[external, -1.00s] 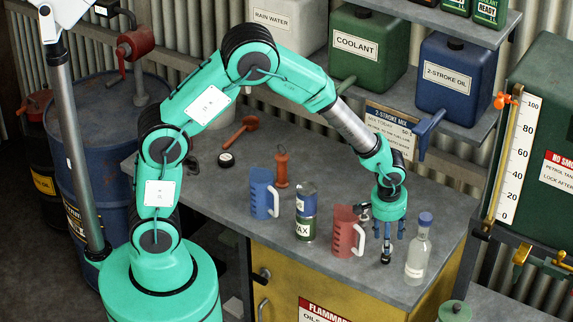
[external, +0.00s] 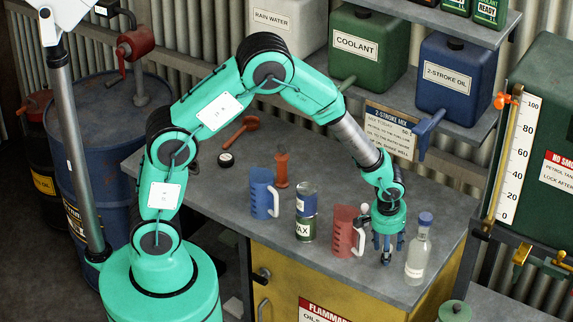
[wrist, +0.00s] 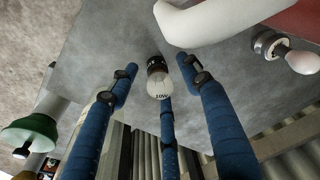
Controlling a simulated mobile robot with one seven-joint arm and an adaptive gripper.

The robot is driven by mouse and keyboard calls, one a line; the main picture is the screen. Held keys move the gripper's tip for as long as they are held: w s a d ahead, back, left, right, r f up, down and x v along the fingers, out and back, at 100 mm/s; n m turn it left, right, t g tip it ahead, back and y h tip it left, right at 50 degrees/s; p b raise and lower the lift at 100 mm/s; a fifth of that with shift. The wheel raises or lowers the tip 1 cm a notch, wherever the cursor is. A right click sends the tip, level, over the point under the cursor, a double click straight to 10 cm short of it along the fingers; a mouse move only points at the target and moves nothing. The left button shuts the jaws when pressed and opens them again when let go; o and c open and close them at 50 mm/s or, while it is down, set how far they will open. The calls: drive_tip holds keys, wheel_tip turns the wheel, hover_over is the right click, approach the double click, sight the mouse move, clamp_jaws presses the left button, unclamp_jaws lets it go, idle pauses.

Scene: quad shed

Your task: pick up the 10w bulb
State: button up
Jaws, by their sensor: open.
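The 10w bulb (wrist: 158,84) shows in the wrist view, with a frosted globe printed "10W" and a dark base against the grey worktop. My gripper (external: 387,247) is open, pointing down between the red jug (external: 344,232) and the clear bottle (external: 418,252). In the wrist view its three blue fingers stand around the 10w bulb, with gaps at both sides; I cannot tell whether the rear finger touches it. In the external view the fingers mostly hide this bulb.
The jug's pale handle (wrist: 205,18) is close to my fingers. A wax tin (external: 306,222) and blue jug (external: 262,195) stand to the left.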

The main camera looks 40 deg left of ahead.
idle(0.4)
clamp_jaws()
drive_tip(key=shift+r, duration=0.15)
wheel_tip(320, 180, up, 10)
drive_tip(key=shift+f+p, duration=0.15)
drive_tip(key=shift+p, duration=0.35)
idle(0.6)
